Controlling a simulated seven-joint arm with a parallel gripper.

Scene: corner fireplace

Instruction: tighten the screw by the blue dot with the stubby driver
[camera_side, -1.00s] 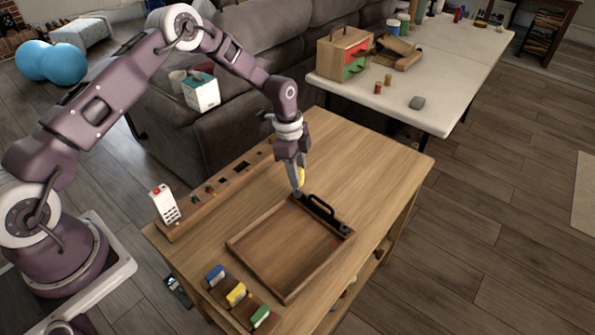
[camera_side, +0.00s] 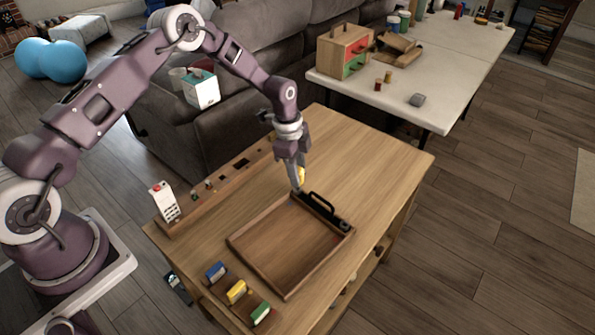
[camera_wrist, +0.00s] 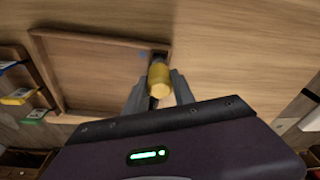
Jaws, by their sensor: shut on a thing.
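My gripper (camera_side: 298,185) is shut on the stubby driver, whose yellow handle (camera_wrist: 160,80) sits between the fingers in the wrist view. A small blue dot (camera_wrist: 143,57) shows on the tray beside the driver in the wrist view. The driver's tip and the screw under it are hidden, so I cannot tell whether they touch.
The tray lies on a wooden table (camera_side: 385,160). A rack with blue, yellow and green blocks (camera_side: 236,293) is at the front. A narrow wooden holder (camera_side: 225,187) with a white device (camera_side: 164,202) runs along the left edge. The table's right side is clear.

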